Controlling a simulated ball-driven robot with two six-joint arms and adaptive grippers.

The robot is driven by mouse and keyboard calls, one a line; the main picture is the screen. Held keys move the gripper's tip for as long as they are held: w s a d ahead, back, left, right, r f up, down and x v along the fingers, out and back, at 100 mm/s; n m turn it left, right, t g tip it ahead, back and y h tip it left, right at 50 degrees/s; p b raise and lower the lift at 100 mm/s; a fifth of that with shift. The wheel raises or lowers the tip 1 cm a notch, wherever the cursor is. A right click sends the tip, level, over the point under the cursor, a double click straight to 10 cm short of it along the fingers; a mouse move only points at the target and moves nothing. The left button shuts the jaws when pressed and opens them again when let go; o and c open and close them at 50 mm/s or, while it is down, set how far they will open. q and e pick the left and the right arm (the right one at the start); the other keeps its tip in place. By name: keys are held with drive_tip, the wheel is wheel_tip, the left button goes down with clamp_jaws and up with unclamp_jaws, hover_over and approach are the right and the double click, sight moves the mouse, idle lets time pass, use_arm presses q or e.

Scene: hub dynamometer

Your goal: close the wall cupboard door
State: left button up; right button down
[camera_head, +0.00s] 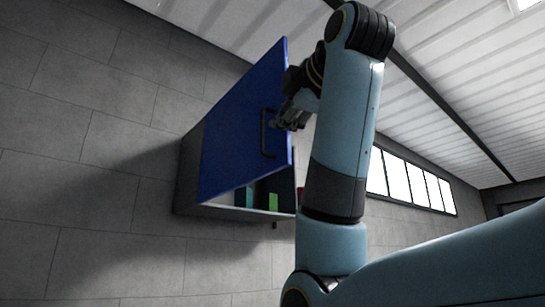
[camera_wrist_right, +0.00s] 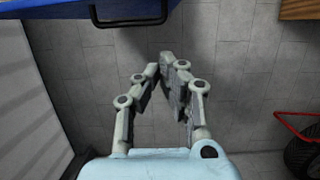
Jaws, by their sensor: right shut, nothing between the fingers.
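The wall cupboard (camera_head: 188,172) hangs on the grey wall, with its blue door (camera_head: 235,125) standing part open. A dark bar handle (camera_head: 264,133) is on the door near its free edge. My right gripper (camera_head: 277,124) is shut and empty, and overlaps the door's free edge close to the handle in the head view. In the right wrist view, the fingers of my right gripper (camera_wrist_right: 166,58) come together below the door (camera_wrist_right: 60,12) and its handle (camera_wrist_right: 128,22), with a gap in the picture. I cannot tell whether it touches the door. My left gripper is not in view.
Inside the cupboard stand a teal item (camera_head: 244,197) and a green item (camera_head: 273,202). In the right wrist view, a wheel (camera_wrist_right: 304,155) with a red frame (camera_wrist_right: 296,127) is at the right, and a wooden edge (camera_wrist_right: 300,9) is at the top right.

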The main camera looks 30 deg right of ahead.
sight(278, 144)
drive_tip(key=w+d+p, duration=0.1)
drive_tip(key=w, duration=0.2)
drive_tip(key=w+d+p, duration=0.2)
drive_tip(key=w, duration=0.1)
drive_tip(key=w+d+p, duration=0.2)
drive_tip(key=w, duration=0.2)
drive_tip(key=shift+w+d, duration=0.1)
drive_tip(key=shift+d, duration=0.15)
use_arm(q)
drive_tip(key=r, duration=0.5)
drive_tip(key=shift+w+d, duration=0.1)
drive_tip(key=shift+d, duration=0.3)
use_arm(e)
drive_tip(key=shift+a, duration=0.1)
drive_tip(key=shift+w, duration=0.1)
